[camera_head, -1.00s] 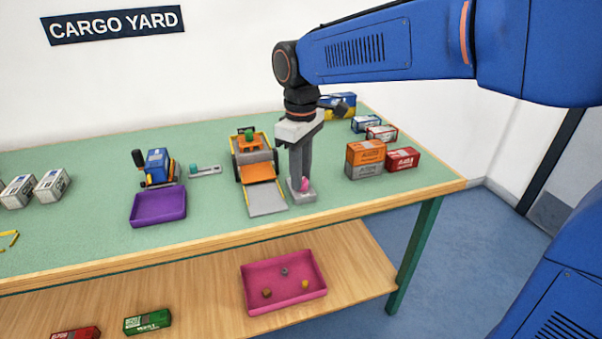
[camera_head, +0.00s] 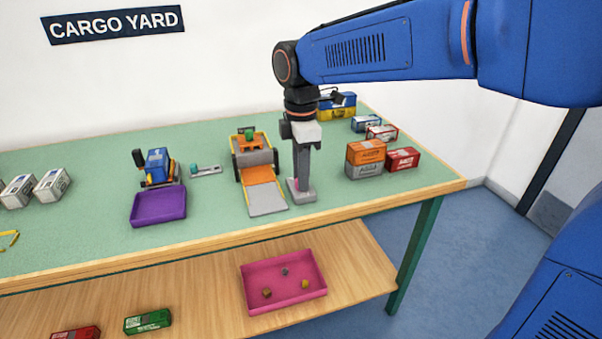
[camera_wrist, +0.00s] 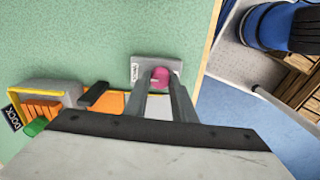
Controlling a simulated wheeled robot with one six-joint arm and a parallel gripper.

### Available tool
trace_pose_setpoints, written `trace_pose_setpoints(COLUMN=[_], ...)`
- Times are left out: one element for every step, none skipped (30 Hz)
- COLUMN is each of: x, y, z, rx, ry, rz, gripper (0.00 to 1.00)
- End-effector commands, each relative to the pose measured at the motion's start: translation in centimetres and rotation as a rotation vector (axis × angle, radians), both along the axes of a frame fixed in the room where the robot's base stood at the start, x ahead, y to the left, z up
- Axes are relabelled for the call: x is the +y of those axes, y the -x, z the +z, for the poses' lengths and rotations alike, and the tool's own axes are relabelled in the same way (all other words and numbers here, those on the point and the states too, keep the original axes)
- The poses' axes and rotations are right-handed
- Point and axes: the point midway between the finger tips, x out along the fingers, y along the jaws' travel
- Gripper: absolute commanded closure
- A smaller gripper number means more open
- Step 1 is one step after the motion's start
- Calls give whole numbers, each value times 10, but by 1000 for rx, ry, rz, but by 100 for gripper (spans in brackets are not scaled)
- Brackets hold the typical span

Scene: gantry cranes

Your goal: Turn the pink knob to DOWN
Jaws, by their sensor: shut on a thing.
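The pink knob (camera_wrist: 160,76) sits on a small grey base plate (camera_wrist: 146,64) with a printed label at its left end in the wrist view. In the head view the base plate (camera_head: 301,195) stands on the green table, just right of the orange and grey ramp, and only a sliver of the pink knob (camera_head: 296,183) shows. My gripper (camera_wrist: 158,88) points down and is shut on the pink knob, one finger on each side. In the head view my gripper (camera_head: 302,180) hides most of the knob. The label is too small to read.
A yellow-sided vehicle with an orange ramp (camera_head: 259,174) stands close on the left. Orange, grey and red boxes (camera_head: 403,159) stand to the right. A purple tray (camera_head: 158,206) is further left. The table's front edge (camera_head: 330,208) is close in front.

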Motion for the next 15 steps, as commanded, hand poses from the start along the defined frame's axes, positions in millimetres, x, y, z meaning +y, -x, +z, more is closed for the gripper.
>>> trace_pose_setpoints(x=[0, 0, 0, 0, 0, 0, 0, 0, 0, 0, 0, 0, 0, 0, 0], y=[-1, -1, -1, -1, -1, -1, -1, -1, -1, -1, -1, -1, -1, -1, -1], z=[1, 1, 1, 1, 1, 1, 1, 1, 1, 1, 1, 1, 1, 1, 1], rx=[-4, -4, -4, -4, -4, -4, -4, -4, -4, -4, -4, -4, -4, -4, -4], ry=[-2, -2, -2, -2, -2, -2, -2, -2, -2, -2, -2, -2, -2, -2, -2], rz=[13, 22, 33, 39, 44, 50, 54, 57, 60, 61, 62, 63, 63, 63, 63], gripper=[99, 99, 99, 99, 99, 99, 99, 99, 99, 99, 99, 99, 99, 99, 99])
